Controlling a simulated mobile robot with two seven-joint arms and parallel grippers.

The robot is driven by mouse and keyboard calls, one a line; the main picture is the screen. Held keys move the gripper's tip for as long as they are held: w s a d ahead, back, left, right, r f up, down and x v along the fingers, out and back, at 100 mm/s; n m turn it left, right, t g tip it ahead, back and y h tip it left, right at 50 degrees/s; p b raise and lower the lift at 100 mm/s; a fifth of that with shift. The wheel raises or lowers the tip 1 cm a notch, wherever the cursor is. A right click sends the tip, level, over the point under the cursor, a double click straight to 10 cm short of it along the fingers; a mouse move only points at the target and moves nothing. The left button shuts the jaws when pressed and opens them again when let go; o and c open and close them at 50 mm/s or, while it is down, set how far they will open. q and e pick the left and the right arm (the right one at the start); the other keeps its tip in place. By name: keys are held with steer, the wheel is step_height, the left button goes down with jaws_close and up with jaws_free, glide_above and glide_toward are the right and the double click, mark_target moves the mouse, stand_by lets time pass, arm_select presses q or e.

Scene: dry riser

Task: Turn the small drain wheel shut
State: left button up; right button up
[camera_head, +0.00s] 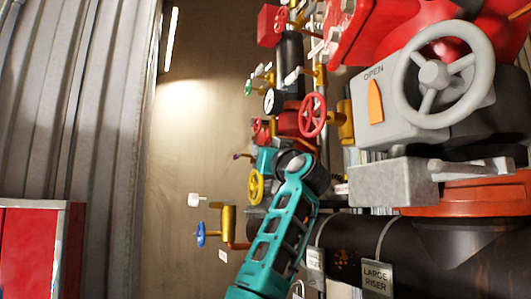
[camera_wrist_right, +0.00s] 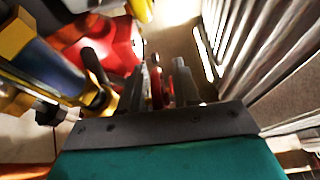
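Which wheel is the small drain wheel, I cannot tell for sure. In the head view a small red wheel (camera_head: 261,131) stands just above my teal right wrist, partly hidden by pipework. A yellow wheel (camera_head: 256,186) is just below that wrist, and a small blue wheel (camera_head: 200,234) is on a brass valve at lower left. In the right wrist view my right gripper (camera_wrist_right: 168,84) has its two dark fingers apart. Something red (camera_wrist_right: 157,92) shows between or just beyond them; contact cannot be told. My left gripper is not in view.
A large grey handwheel (camera_head: 444,74) on a grey box with an orange pointer and a bigger red wheel (camera_head: 312,115) stand to the right. A dark pipe carries a "LARGE RISER" tag (camera_head: 377,277). A red cabinet (camera_head: 30,250) is lower left. The plain wall (camera_head: 190,130) is clear.

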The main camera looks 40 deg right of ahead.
jaws_close()
steer(key=shift+f+t+b, duration=0.2)
steer(key=shift+t+b, duration=0.2)
steer(key=shift+b, duration=0.4)
steer(key=shift+r+t+h, duration=0.3)
steer(key=shift+t, duration=0.2)
steer(key=shift+o, duration=1.1)
jaws_free()
steer(key=shift+r, duration=0.1)
